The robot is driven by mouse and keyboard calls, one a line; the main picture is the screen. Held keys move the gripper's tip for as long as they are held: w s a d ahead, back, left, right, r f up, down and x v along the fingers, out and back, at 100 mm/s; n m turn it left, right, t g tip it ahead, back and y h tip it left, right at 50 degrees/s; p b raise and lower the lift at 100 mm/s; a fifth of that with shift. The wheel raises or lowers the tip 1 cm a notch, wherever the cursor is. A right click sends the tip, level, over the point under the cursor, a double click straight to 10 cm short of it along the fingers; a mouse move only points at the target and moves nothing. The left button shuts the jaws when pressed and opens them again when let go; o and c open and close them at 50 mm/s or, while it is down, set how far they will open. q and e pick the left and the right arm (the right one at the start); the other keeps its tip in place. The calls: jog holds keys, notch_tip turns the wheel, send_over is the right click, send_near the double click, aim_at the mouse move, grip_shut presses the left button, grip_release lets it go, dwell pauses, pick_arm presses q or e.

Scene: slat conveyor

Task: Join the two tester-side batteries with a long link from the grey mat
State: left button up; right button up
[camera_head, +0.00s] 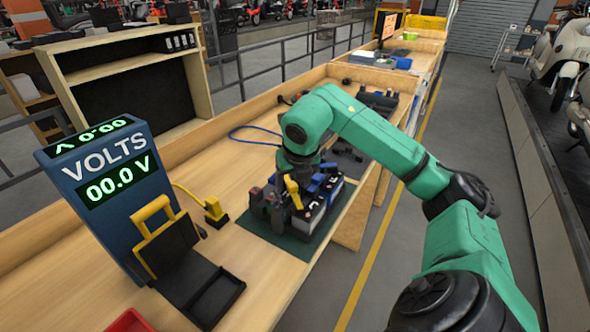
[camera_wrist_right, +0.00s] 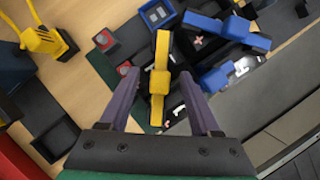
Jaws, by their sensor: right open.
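My right gripper (camera_head: 280,196) is over the near end of the battery group, pointing down. In the right wrist view its two fingers (camera_wrist_right: 157,74) are open, one on each side of a yellow bar (camera_wrist_right: 160,50) with a thicker middle. I see a gap between bar and fingers. The yellow bar also shows in the head view (camera_head: 293,190). Dark batteries (camera_head: 310,217) with pale front faces stand on a green mat (camera_head: 261,233), partly hidden by my gripper. Blue pieces (camera_wrist_right: 218,27) lie over them. The blue tester (camera_head: 108,185) reads 00.0 V. My left gripper is out of view.
A yellow clamp (camera_head: 214,209) on a cable stands on the bench between tester and batteries. A black cradle with a yellow handle (camera_head: 152,218) is in front of the tester. A red tray (camera_head: 128,321) is at the near edge. Dark parts (camera_head: 345,152) lie beyond the batteries.

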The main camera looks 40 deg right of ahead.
jog(key=p+v, duration=0.2)
jog(key=v, duration=1.2)
jog(key=shift+p, duration=0.3)
jog(key=shift+f, duration=0.15)
jog(key=shift+s, duration=0.1)
